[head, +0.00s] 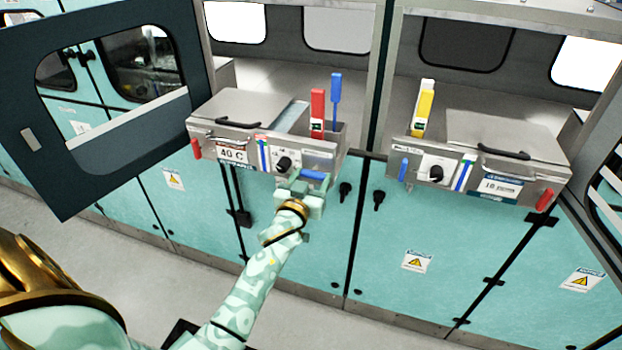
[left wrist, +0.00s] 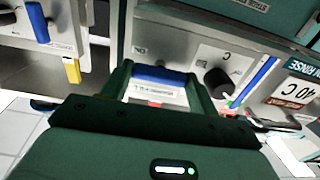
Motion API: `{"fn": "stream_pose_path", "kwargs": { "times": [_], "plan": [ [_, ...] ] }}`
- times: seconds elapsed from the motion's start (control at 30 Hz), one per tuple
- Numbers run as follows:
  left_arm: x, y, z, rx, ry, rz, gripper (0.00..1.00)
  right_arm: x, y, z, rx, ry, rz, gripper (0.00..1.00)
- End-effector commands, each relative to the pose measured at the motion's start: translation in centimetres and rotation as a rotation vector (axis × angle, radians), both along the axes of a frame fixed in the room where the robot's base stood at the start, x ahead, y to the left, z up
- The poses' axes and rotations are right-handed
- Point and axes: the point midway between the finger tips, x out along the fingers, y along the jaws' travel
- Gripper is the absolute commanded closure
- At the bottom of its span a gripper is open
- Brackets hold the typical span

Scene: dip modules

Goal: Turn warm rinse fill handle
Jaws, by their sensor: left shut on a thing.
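The warm rinse module (head: 214,136) is a steel bath with a "40 C" label, on the left in the head view. Its label also shows in the left wrist view (left wrist: 293,91). The blue fill handle (head: 313,175) is at the right end of its front panel. In the left wrist view the handle (left wrist: 158,74) lies crosswise between my fingers. My left gripper (head: 307,181) is shut on this handle, its fingers at the handle's two ends. The fingers partly hide the handle's mount. My right gripper is not in view.
A black knob (head: 284,164) is just left of my left gripper. A red handle (head: 195,149) is at the module's left end. Red (head: 318,112) and blue (head: 336,100) upright pieces stand in the module. A second module (head: 432,174) is to the right. An open windowed door (head: 60,180) stands left.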

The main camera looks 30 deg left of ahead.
Motion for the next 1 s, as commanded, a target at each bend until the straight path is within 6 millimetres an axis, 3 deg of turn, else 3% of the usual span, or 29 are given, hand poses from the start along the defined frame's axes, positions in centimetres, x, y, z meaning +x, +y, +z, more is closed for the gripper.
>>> {"fn": "stream_pose_path", "kwargs": {
  "times": [0.37,1.0],
  "plan": [
    [0.02,0.0,-0.03,0.101,0.025,0.0,0.63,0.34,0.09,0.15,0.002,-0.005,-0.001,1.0],
    [0.02,0.07,-0.08,0.66,0.16,0.001,0.63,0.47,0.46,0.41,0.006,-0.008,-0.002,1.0]
  ]
}}
